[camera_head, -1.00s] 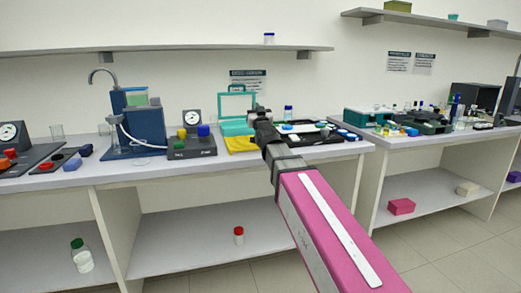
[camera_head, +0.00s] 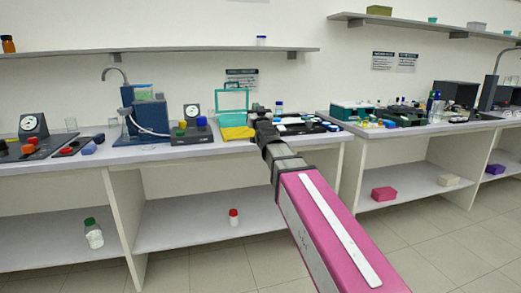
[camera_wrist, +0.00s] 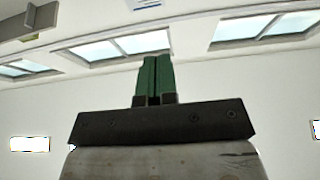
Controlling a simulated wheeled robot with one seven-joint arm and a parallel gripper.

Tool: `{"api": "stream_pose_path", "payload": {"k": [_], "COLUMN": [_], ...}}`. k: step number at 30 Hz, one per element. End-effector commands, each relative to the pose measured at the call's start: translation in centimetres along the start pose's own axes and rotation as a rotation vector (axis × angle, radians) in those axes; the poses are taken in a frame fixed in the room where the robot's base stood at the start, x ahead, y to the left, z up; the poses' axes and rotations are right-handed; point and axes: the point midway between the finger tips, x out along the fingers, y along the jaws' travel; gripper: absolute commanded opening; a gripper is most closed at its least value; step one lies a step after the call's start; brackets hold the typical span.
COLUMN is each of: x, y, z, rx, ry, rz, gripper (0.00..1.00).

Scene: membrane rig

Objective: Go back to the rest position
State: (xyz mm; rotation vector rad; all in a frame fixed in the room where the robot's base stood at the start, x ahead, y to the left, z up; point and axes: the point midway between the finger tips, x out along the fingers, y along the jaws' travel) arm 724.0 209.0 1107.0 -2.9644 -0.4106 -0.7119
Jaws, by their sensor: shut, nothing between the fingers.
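My arm, a pink link with a white strip, reaches from the bottom right of the head view towards the bench. My gripper (camera_head: 259,112) is at its far end, seen small and dark in front of the bench. In the wrist view my gripper (camera_wrist: 154,78) shows two green fingers pressed together, with nothing between them. Behind them are only the pale wall and the ceiling with bright windows, so the gripper points upward, away from the bench.
A long bench (camera_head: 150,155) carries a blue apparatus with a tap (camera_head: 143,115), a teal frame (camera_head: 232,100) and a yellow sheet (camera_head: 237,132). A second bench (camera_head: 415,136) stands to the right. A wall shelf (camera_head: 160,52) hangs above. The tiled floor (camera_head: 440,240) in front is clear.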

Motion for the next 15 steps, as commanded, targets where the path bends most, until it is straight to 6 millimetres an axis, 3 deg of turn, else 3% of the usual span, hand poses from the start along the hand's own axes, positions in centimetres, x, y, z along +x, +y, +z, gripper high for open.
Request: {"api": "stream_pose_path", "payload": {"k": [11,15], "x": [-2.4,-4.2], "y": [2.2,3.5], "z": [5.8,9.2], "rx": [-0.009,-0.013], "ry": [-0.193,-0.309], "rz": [0.033,0.053], "gripper": [0.00,0.00]}}
